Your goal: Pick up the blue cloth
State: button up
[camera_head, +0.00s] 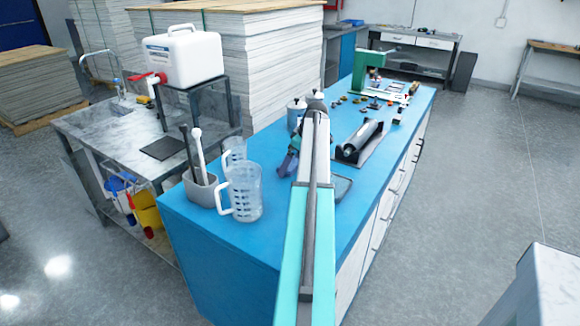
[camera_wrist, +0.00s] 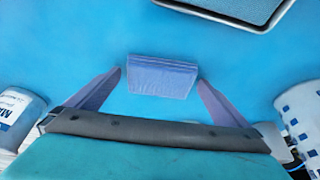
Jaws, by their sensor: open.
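The blue cloth (camera_wrist: 162,78) is a small folded pad lying on the blue worktop, seen in the middle of the wrist view. My gripper (camera_wrist: 160,84) is open, with one purple finger on each side of the cloth and a gap of bare blue top on both sides. The fingers look apart from the cloth; their height above the top is hard to tell. In the head view, my arm reaches over the blue bench (camera_head: 262,225), and I cannot make out the cloth there.
Clear measuring jugs (camera_head: 245,192) and a grey holder with tools (camera_head: 201,188) stand left of my arm. A roller on a tray (camera_head: 360,142) lies to its right. A dark-rimmed tray (camera_wrist: 235,12) shows ahead in the wrist view, and a labelled container (camera_wrist: 18,115) at left.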

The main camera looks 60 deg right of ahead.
aim_at(292, 164)
dwell(0.4)
jog(key=c, duration=1)
jog(key=shift+r, duration=0.2)
jog(key=shift+r+b, duration=0.35)
jog(key=shift+r, duration=1.1)
jog(key=s+b, duration=0.1)
jog(key=s, duration=0.4)
jog(key=s+d+r, duration=0.1)
jog(key=s, duration=0.4)
jog(key=s+b, duration=0.1)
jog(key=s, duration=0.5)
jog(key=shift+d+r+b, duration=0.3)
jog(key=shift+d+r, duration=0.05)
jog(key=shift+r, duration=0.05)
